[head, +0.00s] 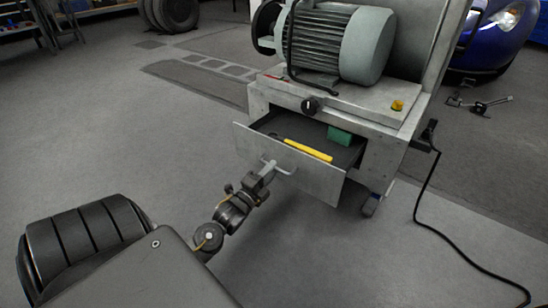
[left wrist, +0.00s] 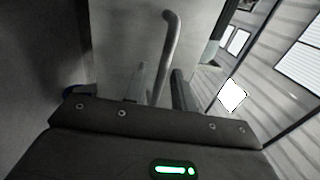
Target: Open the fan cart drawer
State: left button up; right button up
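The fan cart (head: 375,105) is a light grey metal cart. Its drawer (head: 290,165) is pulled well out, with the inside showing. A yellow tool (head: 308,151) and a green block (head: 340,136) lie in it. The bar-shaped drawer handle (head: 279,167) is on the drawer front. My left gripper (head: 266,170) is at the handle. In the left wrist view the handle (left wrist: 168,50) runs between the two fingers of the left gripper (left wrist: 158,88), which appear closed around it. My right gripper is not in view.
A large motor (head: 335,42) stands on the cart top, with a black knob (head: 309,105) and a yellow button (head: 397,105) nearby. A black cable (head: 430,205) trails over the floor at right. A blue car (head: 495,35) is behind. The floor before the drawer is clear.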

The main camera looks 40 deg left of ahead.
pick_arm(q)
jog(key=a+p+v, duration=0.1)
jog(key=p+v, duration=0.2)
jog(key=v, duration=0.6)
jog(key=shift+d+p, duration=0.3)
jog(key=shift+d, duration=0.1)
jog(key=shift+r, duration=0.1)
